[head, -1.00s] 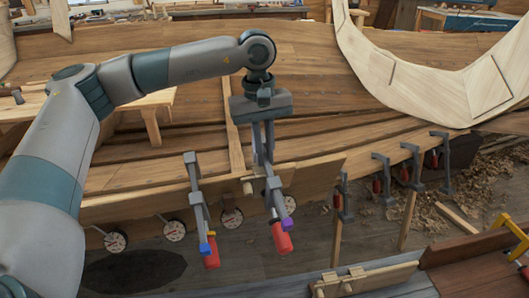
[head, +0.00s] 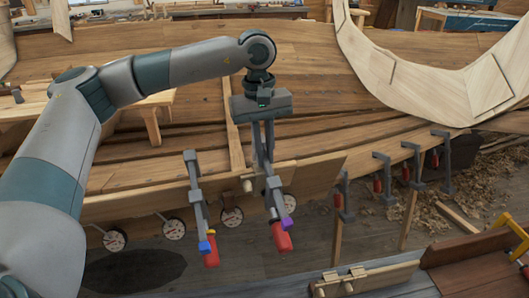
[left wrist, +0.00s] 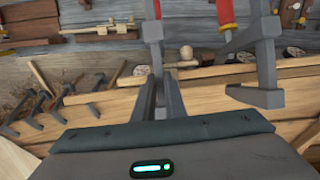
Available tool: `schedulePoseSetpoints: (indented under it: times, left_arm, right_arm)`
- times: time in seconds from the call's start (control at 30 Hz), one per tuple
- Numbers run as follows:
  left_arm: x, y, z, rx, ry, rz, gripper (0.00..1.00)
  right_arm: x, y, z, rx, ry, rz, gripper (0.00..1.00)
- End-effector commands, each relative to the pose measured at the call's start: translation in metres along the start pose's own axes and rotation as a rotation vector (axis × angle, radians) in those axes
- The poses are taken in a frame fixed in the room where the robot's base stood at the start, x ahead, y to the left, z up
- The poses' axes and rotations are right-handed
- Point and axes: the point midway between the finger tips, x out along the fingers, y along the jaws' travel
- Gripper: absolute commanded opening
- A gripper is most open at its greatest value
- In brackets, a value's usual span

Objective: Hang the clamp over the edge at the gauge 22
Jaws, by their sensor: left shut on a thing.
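My left gripper (head: 263,150) is shut on a grey clamp (head: 274,198) with a red handle and a purple pad. The clamp is upright at the plank edge, handle down, near the rightmost of several dial gauges (head: 289,203). I cannot tell whether it rests on the edge. It also shows in the left wrist view (left wrist: 152,32), between the fingers. Another clamp (head: 195,190), with a blue pad, hangs over the edge to its left and shows large in the left wrist view (left wrist: 265,60). The gauge numbers are too small to read. My right gripper is out of view.
The long hull plank (head: 135,200) carries the gauges below its edge. Several dark clamps (head: 384,180) hang along the edge at right. A wooden peg (head: 247,185) sticks out beside the held clamp. A wooden box (head: 470,260) stands at lower right.

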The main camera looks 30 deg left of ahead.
Motion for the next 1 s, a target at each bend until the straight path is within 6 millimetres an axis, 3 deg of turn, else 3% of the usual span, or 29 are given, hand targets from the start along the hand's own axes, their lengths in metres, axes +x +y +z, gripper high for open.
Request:
schedulePoseSetpoints:
  times: [0.77,0.8,0.87,1.0]
  left_arm:
    - [0.0005,0.0007,0.0036,0.001,0.001,0.003,0.0]
    - [-0.0002,0.0007,0.0034,0.001,0.001,0.003,0.2]
    - [0.0,0.0006,0.0034,0.001,0.001,0.002,0.32]
    - [0.0005,0.0004,0.0034,0.001,0.001,0.002,0.32]
  right_arm:
    - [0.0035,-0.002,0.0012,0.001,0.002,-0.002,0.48]
    - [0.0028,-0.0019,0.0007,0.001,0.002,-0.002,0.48]
    - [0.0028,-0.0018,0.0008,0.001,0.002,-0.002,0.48]
    - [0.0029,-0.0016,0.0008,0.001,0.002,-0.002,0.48]
